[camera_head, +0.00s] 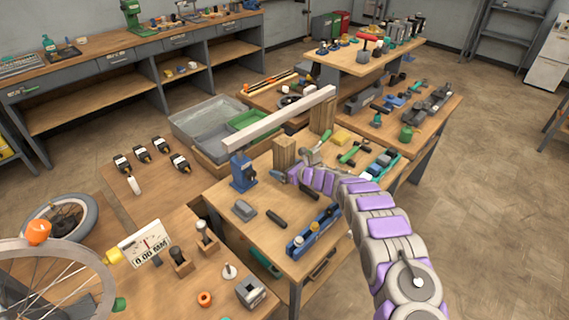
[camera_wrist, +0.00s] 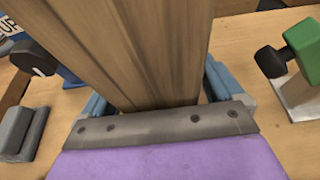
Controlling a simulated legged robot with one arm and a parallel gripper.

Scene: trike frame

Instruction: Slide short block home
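The short block (camera_head: 284,153) is a plain wooden block standing upright on the middle workbench. My gripper (camera_head: 302,177) is low beside it, at the end of my purple and grey arm. In the wrist view, the wooden block (camera_wrist: 145,50) rises between my gripper's blue fingers (camera_wrist: 158,95), one on each side. I cannot tell whether both fingers press on it. A long pale beam (camera_head: 275,120) passes above the block, from a blue stand (camera_head: 242,171) on the left towards a taller wooden block (camera_head: 322,114). The short block's top appears below the beam.
A grey block (camera_head: 243,210) and a dark handle (camera_head: 276,218) lie in front. A green hammer (camera_head: 350,154) and yellow sponge (camera_head: 342,137) lie to the right. Grey bins (camera_head: 205,125) stand behind left.

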